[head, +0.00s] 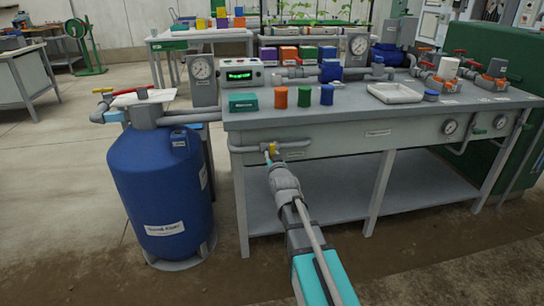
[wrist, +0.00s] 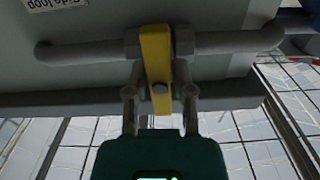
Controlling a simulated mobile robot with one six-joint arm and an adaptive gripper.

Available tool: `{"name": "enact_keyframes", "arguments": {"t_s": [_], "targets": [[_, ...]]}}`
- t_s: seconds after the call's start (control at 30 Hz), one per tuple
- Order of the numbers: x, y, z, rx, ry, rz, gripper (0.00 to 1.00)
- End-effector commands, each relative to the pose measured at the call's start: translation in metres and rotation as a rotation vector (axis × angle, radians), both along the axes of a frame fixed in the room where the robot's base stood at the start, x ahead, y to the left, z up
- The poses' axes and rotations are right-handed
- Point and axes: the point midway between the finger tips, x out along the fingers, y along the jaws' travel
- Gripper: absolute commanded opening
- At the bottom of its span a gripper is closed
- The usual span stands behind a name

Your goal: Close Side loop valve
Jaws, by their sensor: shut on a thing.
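The side loop valve has a yellow lever (head: 273,149) on a grey pipe (head: 296,146) along the bench's front face, at its left end. In the wrist view the yellow lever (wrist: 157,65) stands crosswise to the grey pipe (wrist: 90,50). A partly cut-off, upside-down label (wrist: 57,4) there reads "Side loop". My gripper (wrist: 160,88) is shut on the lever, one finger on each side. In the head view my gripper (head: 269,158) reaches the valve from the front and is small; its wrist hides part of it.
A blue tank (head: 158,190) stands close on the left of my arm. The grey bench (head: 350,116) carries three coloured cups, a green-screened box (head: 239,76) and a white tray (head: 394,93). Gauges and red-handled valves are at right. The floor in front is clear.

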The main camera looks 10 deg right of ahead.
Motion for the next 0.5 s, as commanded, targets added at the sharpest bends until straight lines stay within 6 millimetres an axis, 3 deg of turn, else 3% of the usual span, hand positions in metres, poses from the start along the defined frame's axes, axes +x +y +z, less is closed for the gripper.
{"name": "enact_keyframes", "arguments": {"t_s": [0.1, 0.13, 0.27, 0.5], "targets": [[-0.0016, 0.0025, -0.001, 0.003, 0.004, 0.003, 0.0], [-0.0016, 0.0025, -0.001, 0.002, 0.004, 0.003, 0.37], [-0.0013, 0.0021, -0.0008, 0.001, 0.003, 0.003, 0.6], [-0.0006, 0.0011, -0.0004, 0.0, 0.002, 0.001, 0.6]]}}
